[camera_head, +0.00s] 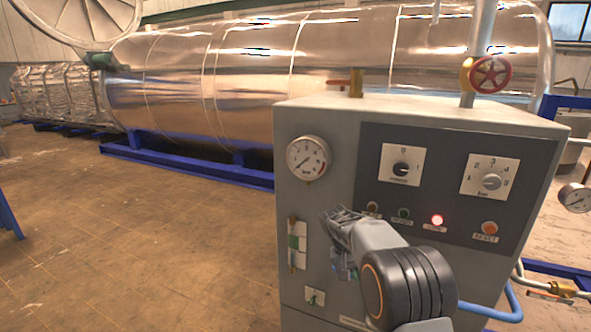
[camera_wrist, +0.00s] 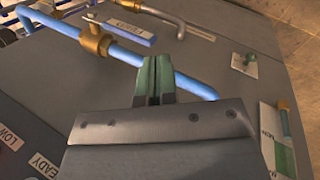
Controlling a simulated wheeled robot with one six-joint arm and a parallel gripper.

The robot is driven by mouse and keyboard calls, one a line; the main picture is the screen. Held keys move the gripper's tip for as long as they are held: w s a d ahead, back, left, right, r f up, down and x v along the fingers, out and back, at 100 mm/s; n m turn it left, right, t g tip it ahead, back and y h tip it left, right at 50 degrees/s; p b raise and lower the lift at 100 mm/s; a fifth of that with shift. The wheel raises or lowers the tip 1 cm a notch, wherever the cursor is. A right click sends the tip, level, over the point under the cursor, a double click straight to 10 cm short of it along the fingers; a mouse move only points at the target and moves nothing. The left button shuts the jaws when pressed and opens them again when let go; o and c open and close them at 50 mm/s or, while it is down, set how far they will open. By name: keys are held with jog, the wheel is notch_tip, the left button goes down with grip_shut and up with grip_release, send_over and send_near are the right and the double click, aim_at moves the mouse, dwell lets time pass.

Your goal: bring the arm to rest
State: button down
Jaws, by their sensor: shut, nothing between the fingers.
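My arm (camera_head: 375,240) is raised in front of the grey control cabinet (camera_head: 310,226), at the lower middle of the head view. In the wrist view my gripper (camera_wrist: 156,68) has its green fingers together with nothing between them. The cabinet's front fills much of the wrist view around it. The fingers overlap a blue pipe (camera_wrist: 190,85) in that view; whether they touch it I cannot tell. In the head view my fingertips are hard to make out against the cabinet and my wrist.
The cabinet carries a gauge (camera_head: 308,159), a selector knob (camera_head: 401,168), a pressure dial (camera_head: 491,182), a glowing red lamp (camera_head: 437,220) and a red handwheel (camera_head: 490,74). A level indicator (camera_head: 293,245) sits left of my arm. A long metal vessel (camera_head: 180,75) stands behind. Floor at left is clear.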

jog(key=s+a+r+t+y, duration=0.1)
jog(key=s+r+t+y, duration=0.1)
jog(key=s, duration=1)
jog(key=s+a+r+n+t+y, duration=0.1)
jog(key=s+r+t, duration=0.3)
jog(key=s, duration=0.8)
jog(key=shift+a+r+y, duration=0.15)
jog(key=shift+r+y, duration=0.45)
jog(key=shift+y, duration=0.2)
